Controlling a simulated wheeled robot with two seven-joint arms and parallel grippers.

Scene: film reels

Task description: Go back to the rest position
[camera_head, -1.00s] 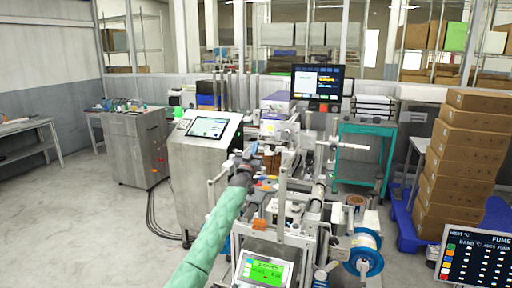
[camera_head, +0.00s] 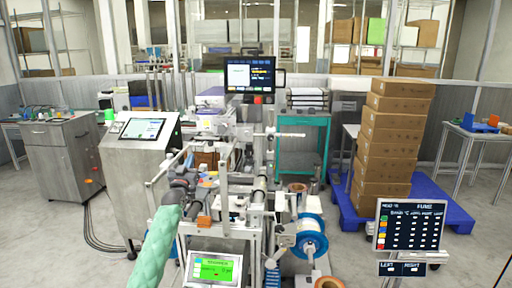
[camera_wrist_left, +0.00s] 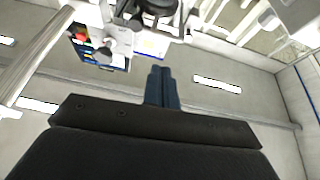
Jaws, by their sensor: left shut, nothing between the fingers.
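My left arm, in a green sleeve, comes in from the bottom left of the head view. My left gripper (camera_head: 184,182) is at its dark end, in front of the film reel machine (camera_head: 228,205). In the left wrist view the two dark fingers of my left gripper (camera_wrist_left: 161,88) lie together, shut and empty. My right gripper is not in view. A blue and white reel (camera_head: 307,240) sits at the machine's right side, clear of my left arm.
A control console (camera_head: 135,190) stands left of the machine. Stacked cardboard boxes (camera_head: 390,145) stand on a blue pallet (camera_head: 345,213) at the right. A dark display panel (camera_head: 410,225) is at the lower right. Open floor (camera_head: 480,215) shows at the far right.

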